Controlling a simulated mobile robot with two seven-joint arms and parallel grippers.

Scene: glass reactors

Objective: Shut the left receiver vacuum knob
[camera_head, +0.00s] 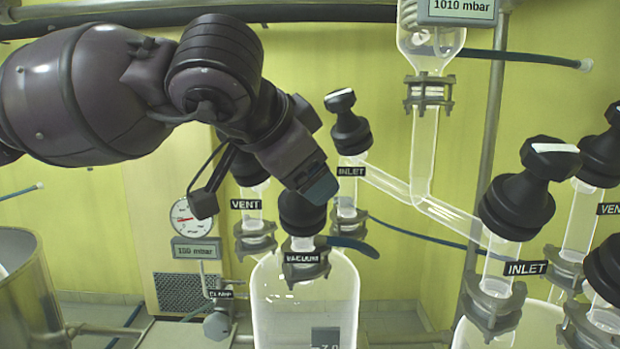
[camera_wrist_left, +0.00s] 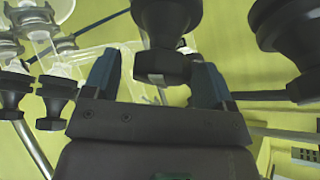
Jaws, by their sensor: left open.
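The left receiver (camera_head: 305,300) is a clear glass vessel in the lower middle of the head view. Its black vacuum knob (camera_head: 302,215) stands on the neck above the VACUUM label (camera_head: 302,257). My left gripper (camera_head: 318,188) comes down from the upper left over this knob and hides its top. In the left wrist view the blue-tipped fingers of the left gripper (camera_wrist_left: 157,82) are open, one on each side of a black knob (camera_wrist_left: 165,66), which seems to be the vacuum knob. I cannot tell whether they touch it. My right gripper is not in view.
The black inlet knob (camera_head: 350,135) stands close behind to the right, and the vent knob, partly hidden, stands behind to the left above its label (camera_head: 246,205). A second receiver's inlet knob (camera_head: 517,205) is at the right. A round gauge (camera_head: 184,218) stands at the left.

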